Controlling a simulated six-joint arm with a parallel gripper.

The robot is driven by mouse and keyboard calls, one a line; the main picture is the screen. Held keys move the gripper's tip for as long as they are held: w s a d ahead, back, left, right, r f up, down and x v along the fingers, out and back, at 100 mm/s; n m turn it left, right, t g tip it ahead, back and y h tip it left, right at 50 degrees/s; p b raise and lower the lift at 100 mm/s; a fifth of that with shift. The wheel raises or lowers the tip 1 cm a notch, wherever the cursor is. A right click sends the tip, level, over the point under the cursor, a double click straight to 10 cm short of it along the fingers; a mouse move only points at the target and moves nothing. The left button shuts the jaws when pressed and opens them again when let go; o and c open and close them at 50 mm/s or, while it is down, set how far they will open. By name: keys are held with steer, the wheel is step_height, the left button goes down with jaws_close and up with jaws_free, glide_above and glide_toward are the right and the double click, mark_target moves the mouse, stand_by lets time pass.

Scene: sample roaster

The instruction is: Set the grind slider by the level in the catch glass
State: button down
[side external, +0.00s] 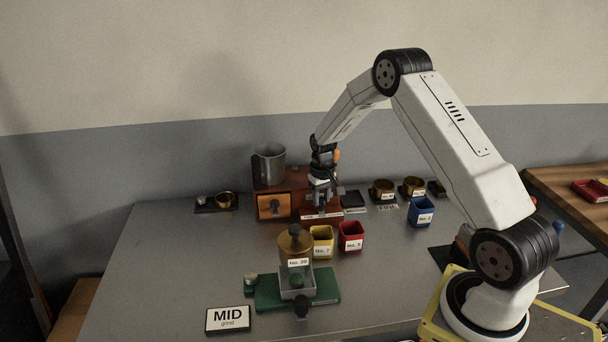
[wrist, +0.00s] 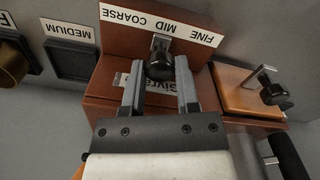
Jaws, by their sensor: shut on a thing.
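The grind slider's black knob (wrist: 160,67) sits between my gripper's two fingers (wrist: 160,75) in the wrist view, and the gripper is shut on it. The slider's strip (wrist: 204,36) reads COARSE, MID and FINE, upside down. The slider's stem stands by the word MID. In the side view my gripper (side external: 321,205) is at the front of the brown grinder box (side external: 296,183), and hides the knob. A clear glass vessel (side external: 297,283), possibly the catch glass, stands on a green base (side external: 326,285). I cannot read its level.
A card reading MID grind (side external: 228,319) lies at the front left. Yellow (side external: 321,242), red (side external: 351,236) and blue (side external: 421,212) cups stand on the table.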

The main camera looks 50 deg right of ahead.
steer(key=shift+w, duration=0.1)
stand_by(0.3)
steer(key=shift+w+a, duration=1.5)
steer(key=shift+a, duration=0.1)
steer(key=shift+c, duration=1.8)
jaws_free()
steer(key=shift+a, duration=0.1)
steer(key=shift+o, duration=0.2)
steer(key=shift+r, duration=0.15)
step_height(320, 180, up, 8)
steer(key=shift+f, duration=0.2)
